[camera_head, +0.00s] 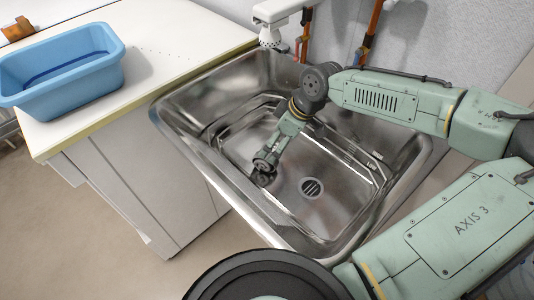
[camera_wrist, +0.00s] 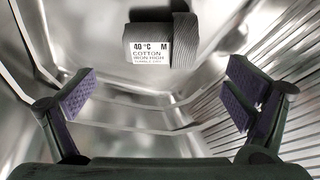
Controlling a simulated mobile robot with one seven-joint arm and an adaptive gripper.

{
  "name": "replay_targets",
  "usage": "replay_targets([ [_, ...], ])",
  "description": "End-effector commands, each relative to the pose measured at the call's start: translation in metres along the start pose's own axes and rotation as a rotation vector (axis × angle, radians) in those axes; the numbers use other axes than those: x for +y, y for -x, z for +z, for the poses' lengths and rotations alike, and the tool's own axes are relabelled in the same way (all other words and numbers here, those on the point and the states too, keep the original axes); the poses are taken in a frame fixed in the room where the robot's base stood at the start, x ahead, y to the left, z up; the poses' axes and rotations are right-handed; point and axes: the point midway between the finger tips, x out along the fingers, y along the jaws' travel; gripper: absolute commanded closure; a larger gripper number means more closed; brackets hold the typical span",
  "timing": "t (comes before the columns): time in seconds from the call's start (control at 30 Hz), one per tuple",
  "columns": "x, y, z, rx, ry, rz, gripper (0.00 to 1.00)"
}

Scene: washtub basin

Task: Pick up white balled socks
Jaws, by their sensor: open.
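The balled socks (camera_wrist: 185,38) show in the wrist view at the top centre, as a ribbed bundle that looks grey here. A white label on them reads 40 °C, M, cotton, iron high. My gripper (camera_wrist: 160,98) is open, its two purple-padded fingers wide apart and nothing between them. The socks lie beyond the fingertips, apart from them. In the head view my gripper (camera_head: 263,178) hangs down inside the steel basin, left of the drain. I cannot make out the socks in the head view; my gripper and arm may hide them.
The steel basin (camera_head: 208,168) has raised walls around my gripper and a round drain (camera_head: 312,188) in its floor. A blue tub (camera_head: 70,88) stands on the white counter (camera_head: 165,40) at the left. A white tap fixture (camera_head: 275,12) and pipes are at the back.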

Motion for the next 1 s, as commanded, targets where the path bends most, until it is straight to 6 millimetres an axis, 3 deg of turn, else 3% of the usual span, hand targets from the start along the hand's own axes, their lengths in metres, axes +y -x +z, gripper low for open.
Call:
replay_targets([
  [0.27,-0.001,-0.022,0.000,-0.003,0.003,0.000,0.03],
  [0.6,-0.001,-0.063,0.003,-0.001,0.003,0.000,0.03],
  [0.87,-0.001,-0.065,0.003,0.002,0.002,0.002,0.04],
  [1.0,-0.001,-0.064,0.003,0.001,0.002,0.001,0.13],
])
